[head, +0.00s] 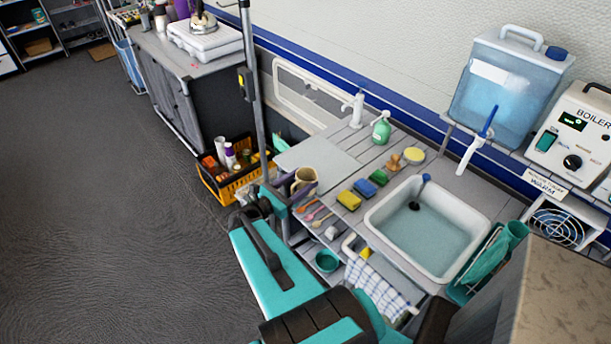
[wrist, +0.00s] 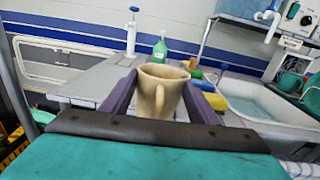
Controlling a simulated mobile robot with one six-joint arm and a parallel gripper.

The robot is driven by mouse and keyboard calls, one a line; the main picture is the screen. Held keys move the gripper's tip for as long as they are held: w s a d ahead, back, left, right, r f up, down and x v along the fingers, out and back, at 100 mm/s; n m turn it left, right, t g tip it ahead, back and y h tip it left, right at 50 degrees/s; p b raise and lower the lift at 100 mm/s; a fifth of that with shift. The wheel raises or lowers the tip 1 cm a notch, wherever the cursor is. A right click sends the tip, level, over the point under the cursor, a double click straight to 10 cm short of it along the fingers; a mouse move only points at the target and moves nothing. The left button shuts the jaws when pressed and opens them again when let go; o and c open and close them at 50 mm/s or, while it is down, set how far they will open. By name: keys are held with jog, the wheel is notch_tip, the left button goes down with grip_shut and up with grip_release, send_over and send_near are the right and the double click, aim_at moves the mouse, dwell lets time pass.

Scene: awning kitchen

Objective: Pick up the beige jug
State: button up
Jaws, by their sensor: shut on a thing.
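The beige jug (head: 304,178) is at the left front edge of the sink counter (head: 330,135) in the head view. In the wrist view the jug (wrist: 158,88) stands upright in the middle, its handle facing the camera and its open mouth on top. My gripper (head: 302,187) is shut on the jug, with one purple finger on each side of it, as the wrist view (wrist: 162,90) also shows. The jug's base is hidden behind the gripper's dark front edge, so I cannot tell whether it touches the counter.
A sink basin (head: 428,228) lies further right. A yellow crate (head: 230,186) with bottles stands on the floor at left. The floor beyond is open.

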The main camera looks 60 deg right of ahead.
jog(key=shift+p+v, duration=1)
jog(key=shift+v, duration=4.1)
jog(key=shift+a, duration=0.15)
jog(key=w+a+r+n+t+b, duration=0.1)
jog(key=w+a+n+t+b, duration=0.6)
jog(key=w+a, duration=0.85)
jog(key=w+a+r+n+t+y+b, duration=0.1)
jog(key=w+a+t, duration=0.3)
jog(key=a, duration=0.5)
jog(key=w+a+r+n+t+y+b, duration=0.2)
jog(key=w+a, duration=0.4)
jog(key=a, duration=0.4)
jog(key=shift+w+a+r+t+y+b, duration=0.35)
jog(key=shift+r+t+b, duration=0.3)
jog(key=shift+t+b, duration=0.55)
jog(key=shift+d, duration=0.15)
